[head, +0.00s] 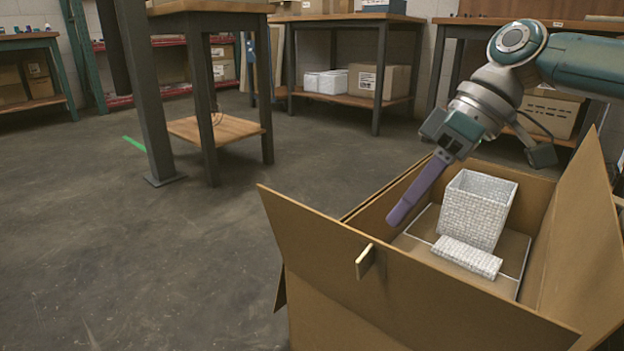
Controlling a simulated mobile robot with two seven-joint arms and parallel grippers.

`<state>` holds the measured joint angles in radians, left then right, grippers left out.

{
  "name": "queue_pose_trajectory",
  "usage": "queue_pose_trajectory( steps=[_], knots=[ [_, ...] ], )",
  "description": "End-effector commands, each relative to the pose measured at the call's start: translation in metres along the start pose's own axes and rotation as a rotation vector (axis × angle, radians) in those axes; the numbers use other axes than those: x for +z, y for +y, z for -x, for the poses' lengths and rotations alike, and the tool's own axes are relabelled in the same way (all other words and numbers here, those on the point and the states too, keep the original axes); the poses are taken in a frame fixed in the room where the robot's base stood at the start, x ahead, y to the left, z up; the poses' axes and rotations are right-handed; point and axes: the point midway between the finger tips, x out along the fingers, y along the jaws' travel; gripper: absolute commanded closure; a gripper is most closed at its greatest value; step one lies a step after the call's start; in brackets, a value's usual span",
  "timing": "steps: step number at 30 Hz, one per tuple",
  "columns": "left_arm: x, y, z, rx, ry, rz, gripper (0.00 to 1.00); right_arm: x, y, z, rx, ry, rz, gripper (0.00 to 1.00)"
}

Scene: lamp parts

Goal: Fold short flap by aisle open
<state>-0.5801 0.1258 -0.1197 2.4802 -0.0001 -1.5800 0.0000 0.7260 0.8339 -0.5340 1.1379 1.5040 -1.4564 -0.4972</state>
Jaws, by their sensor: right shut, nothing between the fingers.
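An open cardboard box (340,311) stands at the lower right with its flaps unfolded. A large near flap (315,239) stands up and leans outward, with a small tan tab (365,261) on its upper edge. A tall flap (580,240) stands up on the right side. On the left, aisle side, part of a flap shows hanging down outside (280,291), mostly hidden behind the near flap. My right gripper (394,219) has long purple fingers that are shut and empty, pointing down over the box's left inner side. Whether they touch the wall is unclear. My left gripper is not in view.
Inside the box are a white woven basket (479,208) and a white woven roll (467,257) on a flat panel. Open grey floor (150,260) lies left of the box. A workbench (205,8) with a lower shelf stands at the upper left, and more benches line the back.

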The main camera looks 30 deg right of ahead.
Motion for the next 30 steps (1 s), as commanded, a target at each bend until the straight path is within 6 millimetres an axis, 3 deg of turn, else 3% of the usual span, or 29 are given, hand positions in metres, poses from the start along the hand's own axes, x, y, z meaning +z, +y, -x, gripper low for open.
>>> queue_pose_trajectory(
  steps=[9,22,30],
  knots=[
    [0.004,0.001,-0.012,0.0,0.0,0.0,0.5,0.004,-0.025,-0.017,0.002,0.0,0.0,1.0],
    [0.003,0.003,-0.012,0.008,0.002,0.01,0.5,0.003,-0.029,-0.018,0.001,0.001,-0.002,1.0],
    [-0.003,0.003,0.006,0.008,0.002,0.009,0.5,0.002,-0.037,-0.017,0.025,-0.007,0.01,1.0]
  ],
)
